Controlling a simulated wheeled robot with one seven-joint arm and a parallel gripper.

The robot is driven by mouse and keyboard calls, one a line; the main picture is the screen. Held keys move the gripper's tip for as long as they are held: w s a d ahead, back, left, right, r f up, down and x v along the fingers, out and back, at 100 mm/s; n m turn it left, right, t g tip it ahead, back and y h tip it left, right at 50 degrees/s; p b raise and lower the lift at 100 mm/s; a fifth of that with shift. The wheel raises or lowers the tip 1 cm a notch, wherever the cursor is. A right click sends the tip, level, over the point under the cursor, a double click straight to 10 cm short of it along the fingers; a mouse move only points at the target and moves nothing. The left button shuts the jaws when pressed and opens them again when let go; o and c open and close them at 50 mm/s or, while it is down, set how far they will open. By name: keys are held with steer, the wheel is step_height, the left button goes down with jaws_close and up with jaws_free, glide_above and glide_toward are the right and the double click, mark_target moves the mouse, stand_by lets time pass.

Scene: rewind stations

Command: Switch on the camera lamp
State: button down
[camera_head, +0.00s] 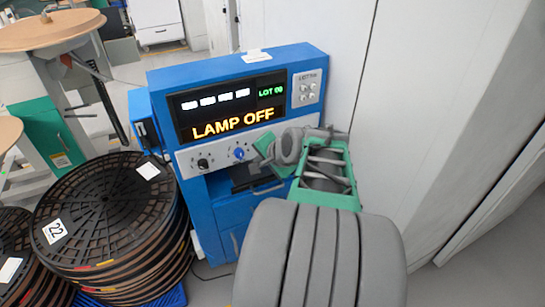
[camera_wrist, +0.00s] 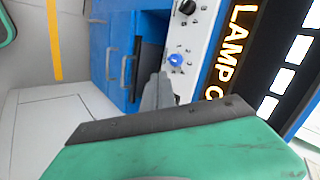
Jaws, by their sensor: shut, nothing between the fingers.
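The blue machine (camera_head: 225,215) has a dark display (camera_head: 230,105) reading "LAMP OFF" in orange and "LOT 09" in green. A pale control strip (camera_head: 188,160) runs below the display. It carries a black knob (camera_head: 203,163) and a blue knob (camera_head: 239,154). My gripper (camera_head: 262,147) is in front of the right part of this strip, hiding what lies behind it. In the wrist view the blue knob (camera_wrist: 175,60) and black knob (camera_wrist: 187,7) show beside the grey fingers of my gripper (camera_wrist: 160,80). The fingers are shut and empty, with their tips close to the blue knob. I cannot tell whether they touch.
Blue drawers with handles (camera_wrist: 123,70) lie below the strip. Stacked black reels (camera_head: 105,210) stand close on the left. A white wall (camera_head: 420,100) is on the right.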

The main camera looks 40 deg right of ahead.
steer(key=s+d+m+t+h, duration=0.1)
steer(key=s+d+m, duration=0.1)
steer(key=d+m, duration=0.3)
steer(key=d+b, duration=0.1)
steer(key=d, duration=0.2)
steer(key=shift+s+d+f+t+h, duration=0.3)
steer(key=shift+s+d+f+h, duration=0.05)
steer(key=shift+s+d+h, duration=0.05)
steer(key=shift+f, duration=0.1)
steer(key=w+r+x, duration=0.1)
steer(key=x, duration=1.2)
steer(key=shift+w+d, duration=0.15)
steer(key=shift+d, duration=0.05)
steer(key=shift+r+b, duration=0.1)
steer(key=shift+b, duration=0.2)
